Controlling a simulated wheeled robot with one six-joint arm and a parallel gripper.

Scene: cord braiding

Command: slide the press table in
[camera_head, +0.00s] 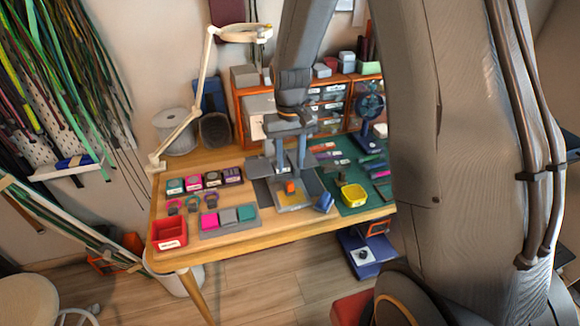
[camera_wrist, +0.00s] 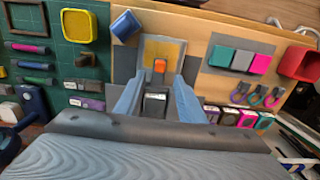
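The press table looks to be the grey plate with a yellow pad (camera_head: 294,201), pulled toward the desk's front edge; it also shows in the wrist view (camera_wrist: 176,51). An orange block (camera_head: 290,186) stands on the yellow pad, and it is seen in the wrist view (camera_wrist: 159,65). My gripper (camera_head: 291,166) hangs over the plate's rear part. In the wrist view my gripper (camera_wrist: 160,82) has its two blue-grey fingers spread apart, with the orange block just beyond the tips, in line with the gap. A dark box-like part (camera_wrist: 154,105) shows between the fingers. Contact with the block cannot be told.
A blue block (camera_head: 324,202) lies right of the plate, and a yellow tray (camera_head: 353,195) sits on the green mat (camera_head: 345,172). A grey tray with coloured blocks (camera_head: 230,233) and a red bin (camera_head: 168,246) stand left. Orange drawers (camera_head: 239,109) stand behind.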

